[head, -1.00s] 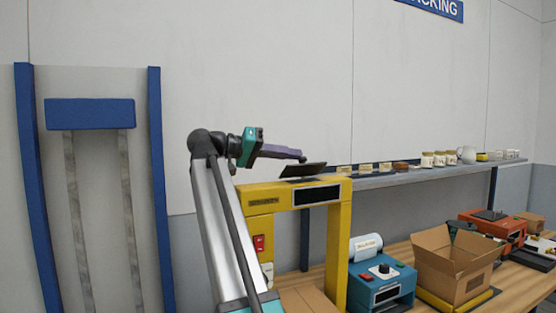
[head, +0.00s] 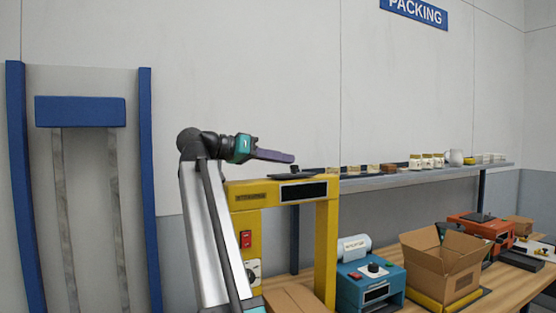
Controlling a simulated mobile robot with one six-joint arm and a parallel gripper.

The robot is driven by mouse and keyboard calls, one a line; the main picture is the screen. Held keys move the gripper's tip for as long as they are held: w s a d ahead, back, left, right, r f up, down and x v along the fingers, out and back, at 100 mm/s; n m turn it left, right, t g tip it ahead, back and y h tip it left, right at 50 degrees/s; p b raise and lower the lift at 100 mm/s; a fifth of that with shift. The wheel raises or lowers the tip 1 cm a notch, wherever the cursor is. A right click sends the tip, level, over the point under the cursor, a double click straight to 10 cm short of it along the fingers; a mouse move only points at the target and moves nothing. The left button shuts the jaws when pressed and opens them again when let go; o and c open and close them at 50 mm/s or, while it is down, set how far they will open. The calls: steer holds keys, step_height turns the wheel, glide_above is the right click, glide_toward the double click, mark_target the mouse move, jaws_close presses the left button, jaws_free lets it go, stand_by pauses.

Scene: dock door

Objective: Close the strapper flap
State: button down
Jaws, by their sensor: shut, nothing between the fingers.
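The yellow strapper (head: 327,240) is an arch standing on the bench. Its dark flap (head: 287,175) shows as a thin, nearly flat strip along the top of the arch, seen almost edge-on. I cannot tell whether it is fully down. My gripper (head: 291,159) has purple fingers and is shut and empty. Its fingertips are just above the flap; whether they touch it is unclear.
A teal machine (head: 370,285) with a label roll and an open cardboard box (head: 443,267) stand to the right on the wooden bench. A grey shelf (head: 430,177) with jars and a mug runs behind. A blue-framed door panel (head: 85,190) is at left.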

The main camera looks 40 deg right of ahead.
steer(key=shift+s+f, duration=0.25)
steer(key=shift+f, duration=0.05)
stand_by(0.4)
steer(key=shift+w+a, duration=0.1)
steer(key=shift+a, duration=0.1)
steer(key=shift+b+v, duration=0.5)
steer(key=shift+v, duration=3.1)
steer(key=shift+r, duration=0.1)
